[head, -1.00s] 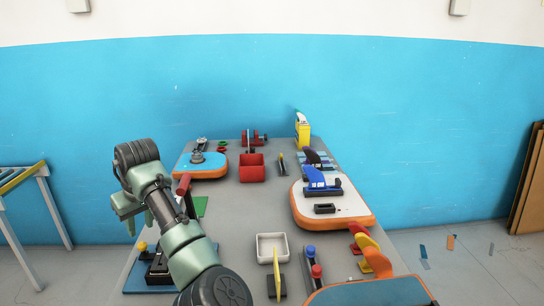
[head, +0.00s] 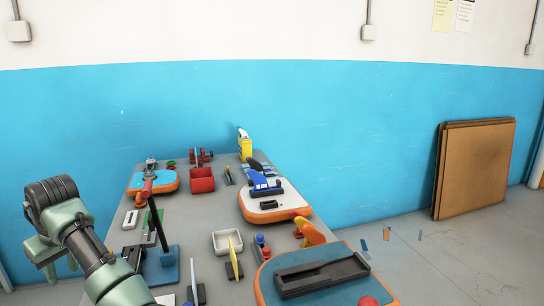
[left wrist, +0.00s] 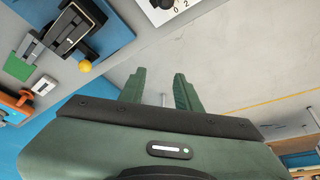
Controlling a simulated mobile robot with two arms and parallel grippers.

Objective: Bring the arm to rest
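My left arm comes in at the lower left of the head view, with its green left gripper (head: 57,266) beside the table's left edge. In the left wrist view the two green fingers (left wrist: 161,78) stand apart with a clear gap. Nothing is between them, and bare floor shows beyond. My right arm and right gripper are not in view.
The grey table (head: 205,218) holds a red bin (head: 201,180), a white tray (head: 227,242), orange-edged boards including a white one (head: 280,207), and small tools. Brown panels (head: 474,168) lean on the blue wall. Floor to the table's right is mostly clear.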

